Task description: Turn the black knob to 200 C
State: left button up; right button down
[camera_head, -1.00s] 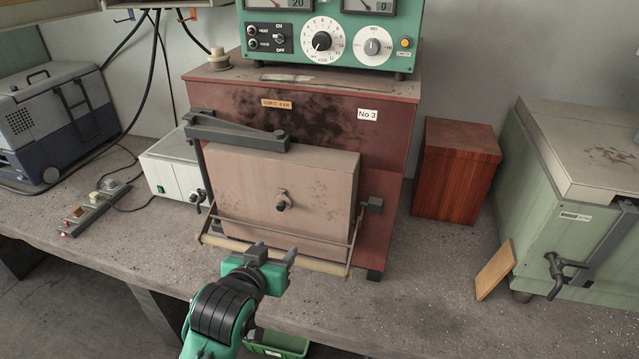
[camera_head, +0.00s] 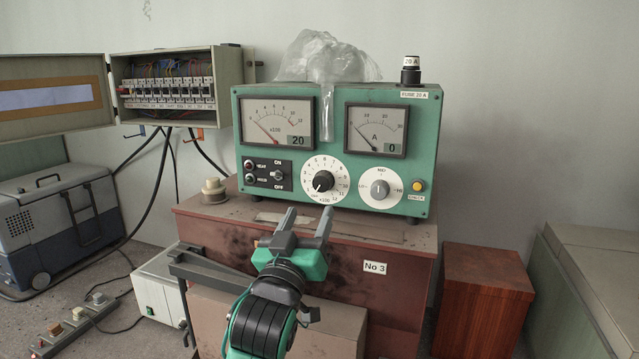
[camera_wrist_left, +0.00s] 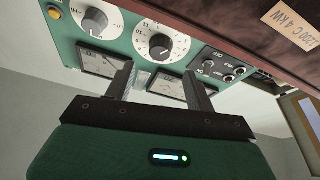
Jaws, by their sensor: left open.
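The black knob (camera_head: 323,181) sits at the centre of a white numbered dial (camera_head: 309,194) on the front of the green control box. A silver-grey knob (camera_head: 379,189) is on a second white dial to the right. My right gripper is not in view.
The green control box (camera_head: 426,150) stands on the red furnace (camera_head: 410,255). A plastic bag (camera_head: 325,58) and a fuse (camera_head: 411,70) are on top. An open breaker box (camera_head: 230,85) is on the wall.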

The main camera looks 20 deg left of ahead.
aim_at(320, 187)
pick_arm(q)
jog(key=p+x, duration=0.2)
jog(key=x, duration=0.4)
jog(key=shift+w+r, duration=0.1)
jog(key=shift+r, duration=0.15)
jog(key=shift+w, duration=0.6)
jog(key=c, duration=1)
jog(key=shift+r, duration=0.1)
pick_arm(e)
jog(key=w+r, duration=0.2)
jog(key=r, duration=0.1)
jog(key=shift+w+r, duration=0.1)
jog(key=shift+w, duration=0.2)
